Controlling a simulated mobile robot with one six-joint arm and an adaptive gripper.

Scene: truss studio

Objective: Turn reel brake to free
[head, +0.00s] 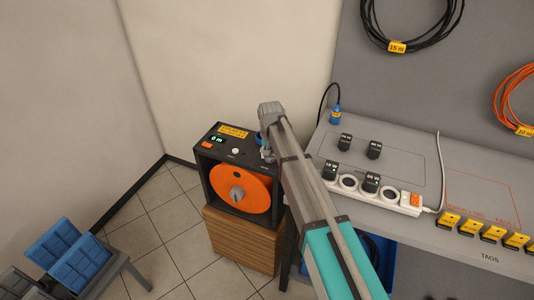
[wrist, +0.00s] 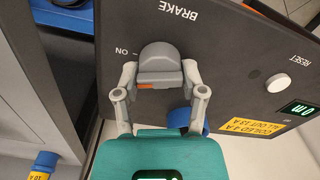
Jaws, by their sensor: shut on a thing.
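The reel box (head: 217,148) is a black case with a large orange reel (head: 238,188) in its front, standing on a wooden block. The brake knob (wrist: 160,66) is a grey knob on the box's black panel, with the word BRAKE beside it and the mark ON at its side in the wrist view. My gripper (wrist: 160,80) has a grey finger on each side of the knob and is shut on it. In the head view my gripper (head: 266,150) is at the right of the box's top, and my arm hides the knob there.
A white RESET button (wrist: 278,82) and a green display (wrist: 297,108) reading 0 m share the panel. To the right, a grey bench (head: 400,160) holds a white power strip (head: 375,190) with black plugs. Blue panels (head: 70,255) stand at lower left.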

